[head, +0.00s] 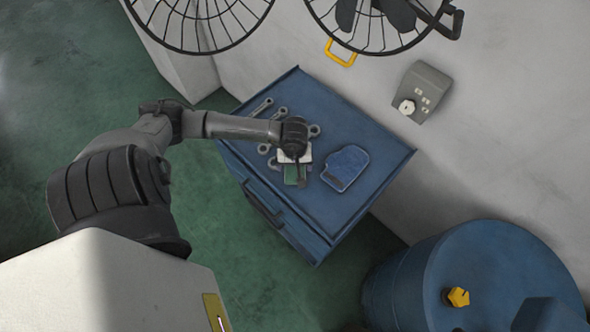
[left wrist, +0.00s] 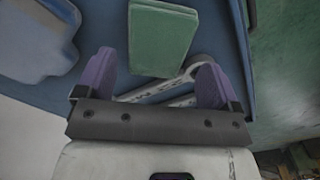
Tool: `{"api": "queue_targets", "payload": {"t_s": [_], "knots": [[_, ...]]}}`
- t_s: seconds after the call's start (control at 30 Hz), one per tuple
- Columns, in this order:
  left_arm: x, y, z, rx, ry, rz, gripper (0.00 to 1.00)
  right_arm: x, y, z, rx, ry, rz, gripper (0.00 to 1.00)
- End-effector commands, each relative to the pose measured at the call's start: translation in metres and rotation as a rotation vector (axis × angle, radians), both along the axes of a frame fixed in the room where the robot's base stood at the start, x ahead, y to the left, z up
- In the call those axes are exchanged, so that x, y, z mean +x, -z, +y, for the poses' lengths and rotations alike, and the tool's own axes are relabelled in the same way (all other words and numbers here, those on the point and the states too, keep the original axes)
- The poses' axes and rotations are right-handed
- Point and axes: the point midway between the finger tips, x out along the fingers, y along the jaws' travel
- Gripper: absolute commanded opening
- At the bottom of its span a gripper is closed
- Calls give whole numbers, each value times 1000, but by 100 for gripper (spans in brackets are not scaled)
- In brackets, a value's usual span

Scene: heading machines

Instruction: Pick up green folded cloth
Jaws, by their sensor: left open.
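The green folded cloth (head: 290,175) lies on top of a blue cabinet (head: 320,99), partly hidden by my left gripper (head: 301,174) in the head view. In the left wrist view the cloth (left wrist: 160,40) is a flat, muted green rectangle at the top centre. My left gripper (left wrist: 154,82) is open and empty there, its two purple fingers spread apart. The cloth lies beyond the fingertips, roughly in line with the gap between them. I cannot tell the gripper's exact height above the cabinet top. My right gripper is not in view.
Several wrenches lie on the cabinet's left part; one wrench (left wrist: 165,90) shows between my fingers. A blue drum (head: 410,290) stands at lower right. A grey control box (head: 422,92) and wire-guarded fans are beyond the cabinet.

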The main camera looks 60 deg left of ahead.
Motion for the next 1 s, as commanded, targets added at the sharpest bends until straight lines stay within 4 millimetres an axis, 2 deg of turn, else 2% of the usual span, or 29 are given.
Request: {"api": "queue_targets", "payload": {"t_s": [0.3,0.67,1.0], "knots": [[1,38,-2,-1,-2,2,87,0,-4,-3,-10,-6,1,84],[2,44,-1,1,1,0,87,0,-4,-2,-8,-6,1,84],[2,44,-1,0,1,0,56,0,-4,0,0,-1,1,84]]}}
